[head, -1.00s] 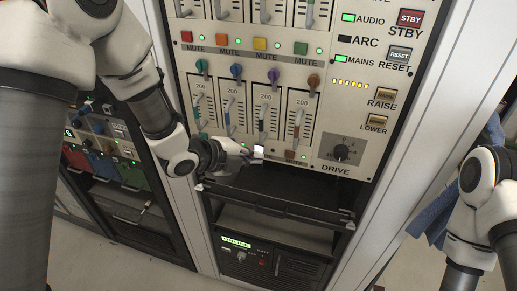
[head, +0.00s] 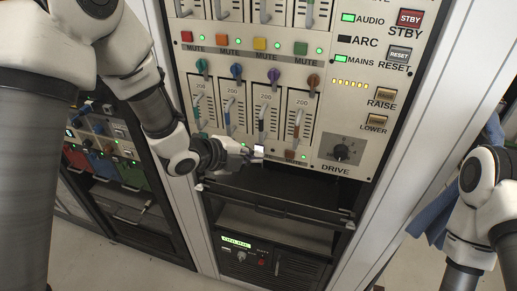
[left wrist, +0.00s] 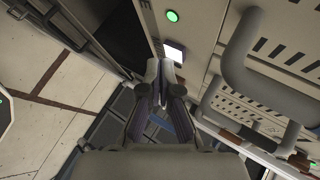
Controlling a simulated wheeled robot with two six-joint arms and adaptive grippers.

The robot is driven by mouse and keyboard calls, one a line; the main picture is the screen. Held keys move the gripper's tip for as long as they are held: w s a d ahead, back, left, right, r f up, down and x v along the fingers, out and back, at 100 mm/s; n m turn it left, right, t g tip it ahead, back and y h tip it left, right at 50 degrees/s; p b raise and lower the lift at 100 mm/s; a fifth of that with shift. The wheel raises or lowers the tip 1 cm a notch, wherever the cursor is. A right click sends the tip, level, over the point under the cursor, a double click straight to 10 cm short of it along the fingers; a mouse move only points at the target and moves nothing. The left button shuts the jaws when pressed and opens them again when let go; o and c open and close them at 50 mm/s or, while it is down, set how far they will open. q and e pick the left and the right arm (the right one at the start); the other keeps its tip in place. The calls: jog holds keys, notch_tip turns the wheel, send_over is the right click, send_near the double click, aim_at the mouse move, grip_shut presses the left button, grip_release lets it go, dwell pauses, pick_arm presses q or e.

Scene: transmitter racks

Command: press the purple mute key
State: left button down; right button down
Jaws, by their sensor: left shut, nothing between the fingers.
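The lower row of mute keys runs along the bottom of the cream panel. A bright white square key (head: 259,150) sits under the fader column with the purple knob (head: 273,76). No purple colour shows on it from here. It also shows as a pale lit square in the left wrist view (left wrist: 174,54). My left gripper (head: 248,153) is shut and empty, its tips right beside this key. In the left wrist view its closed fingertips (left wrist: 160,64) overlap the key's lower edge; I cannot tell whether they touch it. My right gripper is out of view.
Fader handles stand out above, large in the left wrist view (left wrist: 245,85). A dark shelf (head: 275,190) juts out below. A second rack (head: 110,150) stands at the left.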

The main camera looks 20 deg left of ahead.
pick_arm(q)
jog(key=shift+w, duration=0.35)
dwell(0.3)
jog(key=shift+s+b, duration=0.35)
jog(key=shift+s, duration=0.15)
jog(key=shift+s, duration=0.1)
jog(key=s+b, duration=0.2)
jog(key=s, duration=0.3)
jog(key=shift+s+a, duration=0.1)
jog(key=shift+s, duration=0.3)
